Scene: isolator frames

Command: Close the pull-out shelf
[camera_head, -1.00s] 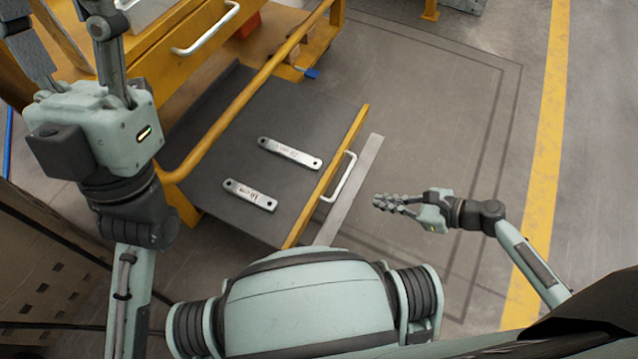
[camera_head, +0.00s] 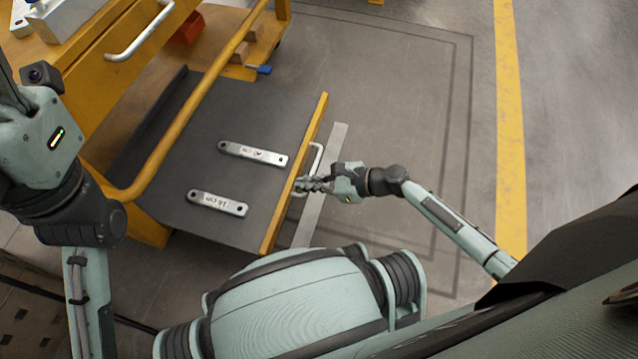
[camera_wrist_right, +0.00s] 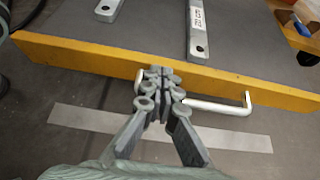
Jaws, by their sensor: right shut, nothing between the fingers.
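The pull-out shelf (camera_head: 235,115) is a dark board with a yellow front edge (camera_head: 296,170), and it sticks out from the yellow cart. A white bar handle (camera_head: 317,158) is on its front edge; it also shows in the right wrist view (camera_wrist_right: 215,107). My right gripper (camera_head: 302,184) is shut and empty, with its fingertips at the yellow front edge beside the handle. In the right wrist view the fingertips (camera_wrist_right: 158,75) overlap the front edge and cover the handle's left end; contact is hard to tell. My left arm is at the left, its fingertips out of frame.
Two metal bars with written labels, one farther back (camera_head: 253,153) and one nearer (camera_head: 217,203), lie on the shelf. A yellow rail (camera_head: 190,105) of the cart crosses over the shelf. A flat grey strip (camera_head: 322,190) lies on the floor. The floor to the right is clear.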

